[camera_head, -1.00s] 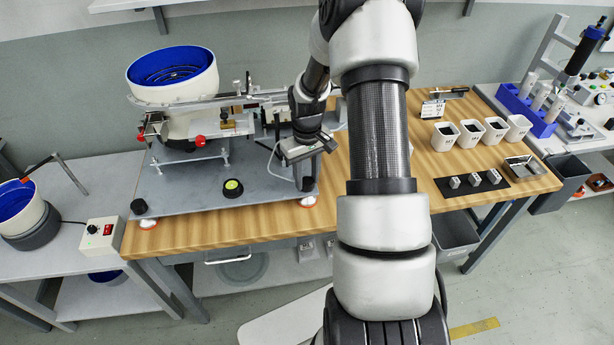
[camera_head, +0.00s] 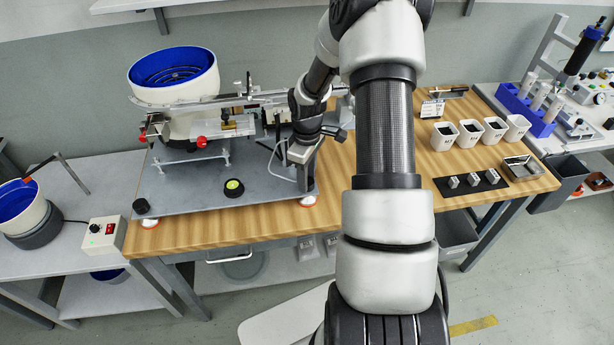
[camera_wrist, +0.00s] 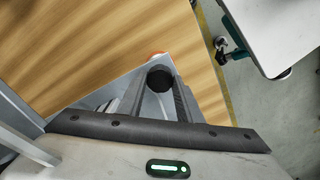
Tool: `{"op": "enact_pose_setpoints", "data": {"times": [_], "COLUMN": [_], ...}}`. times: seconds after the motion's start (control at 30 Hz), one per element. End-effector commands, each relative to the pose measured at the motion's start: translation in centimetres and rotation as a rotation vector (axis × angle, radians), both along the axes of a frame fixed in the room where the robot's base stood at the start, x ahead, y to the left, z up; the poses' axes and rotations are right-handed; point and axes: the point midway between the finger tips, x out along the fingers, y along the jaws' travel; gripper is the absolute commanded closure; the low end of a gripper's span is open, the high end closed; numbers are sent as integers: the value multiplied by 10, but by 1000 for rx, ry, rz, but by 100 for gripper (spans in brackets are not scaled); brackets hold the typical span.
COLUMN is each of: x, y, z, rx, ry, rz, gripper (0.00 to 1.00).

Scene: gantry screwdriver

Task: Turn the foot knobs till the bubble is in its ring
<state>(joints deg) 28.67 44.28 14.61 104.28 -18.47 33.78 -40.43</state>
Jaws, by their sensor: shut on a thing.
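The round bubble level (camera_head: 234,187), with a yellow-green face in a black rim, sits on the grey base plate (camera_head: 200,198). Its bubble is too small to place against the ring. A black foot knob (camera_head: 141,206) stands at the plate's front left corner, over a white and red foot. My gripper (camera_head: 304,180) points down at the front right corner, above another foot (camera_head: 309,200). In the wrist view my gripper (camera_wrist: 158,92) is shut on a dark, ridged foot knob (camera_wrist: 161,77), one finger on each side. The head view hides this knob behind my gripper.
A feeder bowl (camera_head: 174,82) with a blue inside and its rail stand on the plate behind the level. White cups (camera_head: 470,133) and a black mat (camera_head: 471,184) lie to the right. The wooden front strip (camera_head: 220,222) is clear.

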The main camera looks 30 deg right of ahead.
Motion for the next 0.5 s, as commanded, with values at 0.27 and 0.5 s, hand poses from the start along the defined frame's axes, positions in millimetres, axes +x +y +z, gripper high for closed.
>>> {"op": "enact_pose_setpoints", "data": {"times": [0.27, 0.5], "x": [1, 1], "y": [0, 0], "z": [1, 1], "rx": [0, 0], "ry": [-3, -3], "rz": [5, 4], "gripper": [90, 49]}}
